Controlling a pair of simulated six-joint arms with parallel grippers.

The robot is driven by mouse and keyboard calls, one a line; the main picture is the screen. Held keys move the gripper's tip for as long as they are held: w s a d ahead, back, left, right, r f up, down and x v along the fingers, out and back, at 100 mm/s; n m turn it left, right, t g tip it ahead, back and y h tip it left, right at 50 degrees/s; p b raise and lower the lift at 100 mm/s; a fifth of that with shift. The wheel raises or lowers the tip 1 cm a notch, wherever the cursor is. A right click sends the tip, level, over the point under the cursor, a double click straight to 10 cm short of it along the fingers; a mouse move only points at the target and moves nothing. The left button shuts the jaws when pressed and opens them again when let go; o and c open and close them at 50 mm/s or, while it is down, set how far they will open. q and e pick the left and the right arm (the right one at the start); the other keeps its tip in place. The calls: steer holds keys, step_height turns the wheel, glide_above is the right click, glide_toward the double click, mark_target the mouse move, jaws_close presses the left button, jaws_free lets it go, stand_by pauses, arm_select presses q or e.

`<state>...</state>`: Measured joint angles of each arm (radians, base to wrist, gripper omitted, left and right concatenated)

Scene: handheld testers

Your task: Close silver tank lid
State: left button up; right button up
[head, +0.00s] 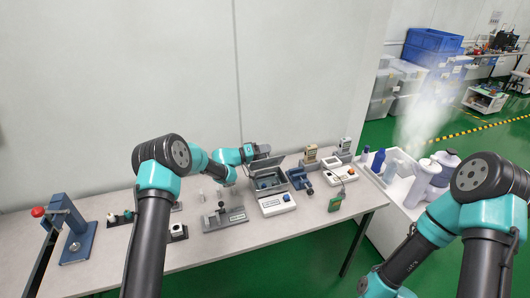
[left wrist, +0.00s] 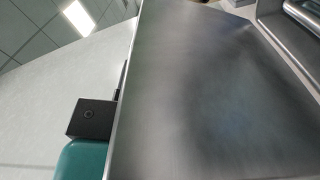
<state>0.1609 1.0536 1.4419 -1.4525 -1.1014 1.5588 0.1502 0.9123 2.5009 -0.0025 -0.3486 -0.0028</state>
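The silver tank (head: 270,184) stands on the table right of centre in the head view, with its open side showing a bluish inside. Its lid (head: 266,163) stands raised along the back edge. My left gripper (head: 259,150) is at the lid's upper left, close to it; I cannot tell whether they touch. Its fingers are too small and partly hidden to read. In the left wrist view a smooth grey metal panel (left wrist: 215,95), seemingly the lid, fills most of the picture. My right gripper is out of view; only that arm's links show at the right.
A white tester (head: 277,204) lies in front of the tank, and a blue vise-like device (head: 299,178) stands to its right. A grey clamp fixture (head: 225,217) is at left. A blue press (head: 77,235) stands far left. The table's front strip is mostly clear.

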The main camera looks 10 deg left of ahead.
arm_select(q)
steer(key=shift+o, duration=1.1)
steer(key=v, duration=1.7)
steer(key=shift+a, duration=0.25)
steer(key=shift+d, duration=0.15)
